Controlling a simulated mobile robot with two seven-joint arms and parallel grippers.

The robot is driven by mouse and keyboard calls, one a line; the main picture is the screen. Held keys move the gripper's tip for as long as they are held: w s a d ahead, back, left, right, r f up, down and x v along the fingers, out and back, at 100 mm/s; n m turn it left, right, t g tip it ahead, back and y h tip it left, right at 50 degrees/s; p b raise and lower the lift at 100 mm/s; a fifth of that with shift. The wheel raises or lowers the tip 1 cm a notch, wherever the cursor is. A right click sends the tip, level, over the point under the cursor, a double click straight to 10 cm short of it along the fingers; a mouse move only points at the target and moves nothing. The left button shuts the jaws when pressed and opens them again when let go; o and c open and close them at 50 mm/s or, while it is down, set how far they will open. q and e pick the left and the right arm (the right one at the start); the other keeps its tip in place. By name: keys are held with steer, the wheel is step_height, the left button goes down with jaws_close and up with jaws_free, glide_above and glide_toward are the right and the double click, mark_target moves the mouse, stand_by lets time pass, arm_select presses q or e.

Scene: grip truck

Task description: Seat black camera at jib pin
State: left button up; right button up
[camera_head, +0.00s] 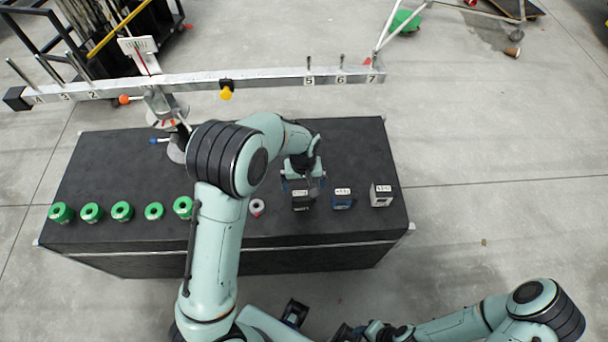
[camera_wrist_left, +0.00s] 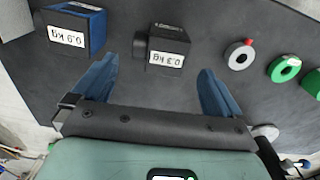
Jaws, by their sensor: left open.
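The black camera (camera_head: 302,202), a small box with a white label, stands on the black table near its front edge. In the left wrist view the black camera (camera_wrist_left: 168,45) reads 0.3 kg and sits ahead of the fingers, roughly between them. My left gripper (camera_head: 303,184) is open and empty just behind the camera, partly hidden by its own wrist; its blue fingers (camera_wrist_left: 158,72) are spread wide. The jib beam (camera_head: 265,76) spans above the table's back, with upright pins near numbers at both ends. My right gripper is at the bottom, its jaws unclear.
A blue camera (camera_head: 343,199) marked 0.9 kg in the wrist view and a grey camera (camera_head: 381,195) stand to the right. Several green rolls (camera_head: 122,211) and a white roll (camera_head: 257,207) line the front left. The table's (camera_head: 360,150) back right is clear.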

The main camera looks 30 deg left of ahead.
mark_target(304, 193)
arm_select(q)
step_height(304, 193, down, 8)
steer(key=shift+w+r, duration=0.1)
arm_select(e)
steer(key=shift+f, duration=0.3)
arm_select(q)
steer(key=c, duration=1)
steer(key=o, duration=0.4)
steer(key=shift+c, duration=0.7)
steer(key=shift+r+p, duration=0.55)
steer(key=shift+r, duration=0.8)
arm_select(e)
steer(key=shift+w+r, duration=0.35)
steer(key=shift+r, duration=0.55)
arm_select(q)
steer(key=shift+r, duration=0.3)
steer(key=shift+r+p, duration=1.4)
steer(key=shift+r, duration=0.75)
arm_select(e)
steer(key=shift+w+r, duration=0.55)
steer(key=shift+r, duration=0.3)
steer(key=shift+w+r, duration=0.5)
steer(key=shift+r, duration=0.35)
